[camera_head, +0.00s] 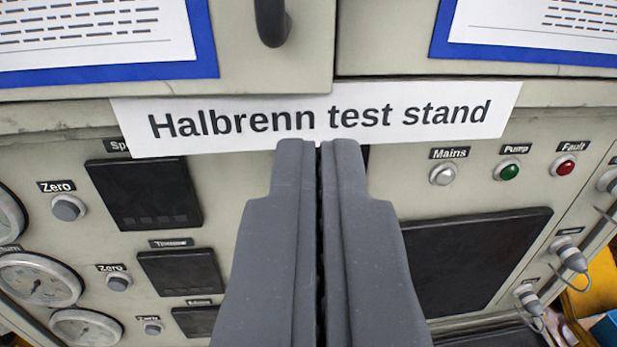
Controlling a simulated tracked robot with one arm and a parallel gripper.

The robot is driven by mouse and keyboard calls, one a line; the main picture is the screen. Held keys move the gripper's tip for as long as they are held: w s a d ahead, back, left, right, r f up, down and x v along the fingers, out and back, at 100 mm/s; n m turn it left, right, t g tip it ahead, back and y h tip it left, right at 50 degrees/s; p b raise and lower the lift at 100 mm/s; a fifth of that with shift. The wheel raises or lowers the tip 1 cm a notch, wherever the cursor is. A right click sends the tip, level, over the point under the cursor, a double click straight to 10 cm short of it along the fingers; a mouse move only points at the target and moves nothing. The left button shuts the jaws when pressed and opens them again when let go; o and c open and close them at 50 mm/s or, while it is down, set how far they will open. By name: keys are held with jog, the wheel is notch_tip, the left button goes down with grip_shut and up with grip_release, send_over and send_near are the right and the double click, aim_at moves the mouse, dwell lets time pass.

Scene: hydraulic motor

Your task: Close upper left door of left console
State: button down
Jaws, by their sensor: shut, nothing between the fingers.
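My gripper (318,147) is shut and empty, its two grey fingers side by side in the middle of the view. Its tips lie over the lower edge of the white "Halbrenn test stand" label (420,117); I cannot tell whether they touch it. Above the label are two cream door panels, a left door (260,65) with a dark handle (272,20) and a right door (385,50).
The console front below carries gauges (38,280) and knobs at left, dark displays (143,193), a dark screen (475,260) and Mains, Pump and Fault lights at right. Blue-framed sheets (95,35) are on both doors. Cabled plugs (570,257) and a yellow object (595,290) are at right.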

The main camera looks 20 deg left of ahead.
aim_at(322, 71)
jog(key=p+x, duration=0.3)
jog(key=x, duration=0.4)
jog(key=shift+w+a, duration=0.1)
jog(key=shift+w, duration=0.3)
jog(key=shift+w+a+f+p, duration=0.15)
jog(key=shift+w+p, duration=0.15)
jog(key=shift+w, duration=0.15)
